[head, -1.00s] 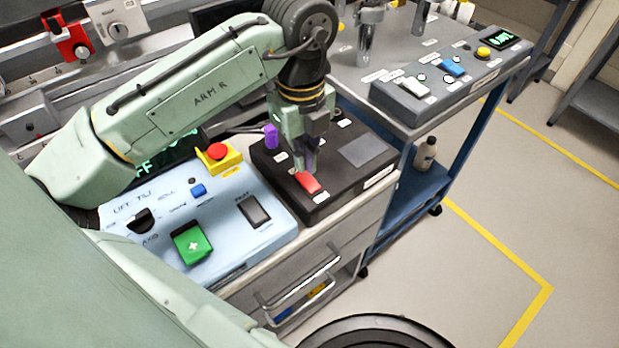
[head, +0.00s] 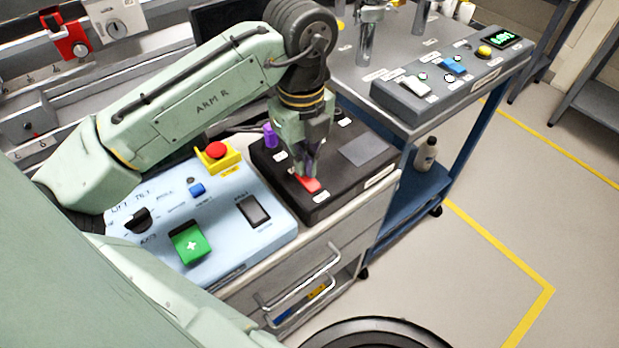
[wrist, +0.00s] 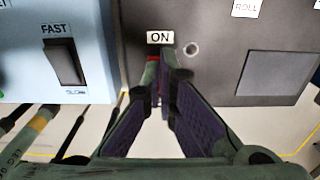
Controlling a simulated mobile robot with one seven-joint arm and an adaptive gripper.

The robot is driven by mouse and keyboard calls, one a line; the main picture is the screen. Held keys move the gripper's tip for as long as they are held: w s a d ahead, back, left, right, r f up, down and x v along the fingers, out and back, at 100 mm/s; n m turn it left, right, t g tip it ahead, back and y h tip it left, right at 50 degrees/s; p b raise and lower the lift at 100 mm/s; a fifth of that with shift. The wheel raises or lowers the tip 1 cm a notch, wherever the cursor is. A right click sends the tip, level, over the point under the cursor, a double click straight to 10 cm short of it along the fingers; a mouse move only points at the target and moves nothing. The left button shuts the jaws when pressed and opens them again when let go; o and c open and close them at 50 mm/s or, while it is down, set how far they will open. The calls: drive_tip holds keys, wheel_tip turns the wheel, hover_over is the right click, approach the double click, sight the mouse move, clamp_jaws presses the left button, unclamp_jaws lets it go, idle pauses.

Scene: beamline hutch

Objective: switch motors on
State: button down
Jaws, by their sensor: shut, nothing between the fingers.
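A red rocker switch (head: 311,185) sits on the black control box (head: 352,185) in the head view. In the wrist view, a sliver of the red switch (wrist: 151,72) shows beside my fingers, just below a white "ON" label (wrist: 160,37). My gripper (head: 303,174) is shut and empty, pointing down at the red switch. Its fingertips (wrist: 166,58) cover most of the switch in the wrist view. I cannot tell whether they touch it or which way it is tipped.
Left is a pale blue panel (head: 222,230) with a red emergency button (head: 216,150), green cover (head: 190,243) and FAST/SLOW rocker (wrist: 65,62). A purple knob (head: 270,135) stands close behind my gripper. A grey switch box (head: 440,95) sits at right. Floor at right is clear.

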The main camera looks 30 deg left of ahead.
drive_tip(key=shift+f, duration=0.5)
wheel_tip(320, 180, up, 7)
drive_tip(key=p, duration=0.6)
idle(0.3)
drive_tip(key=shift+s, duration=0.1)
idle(0.5)
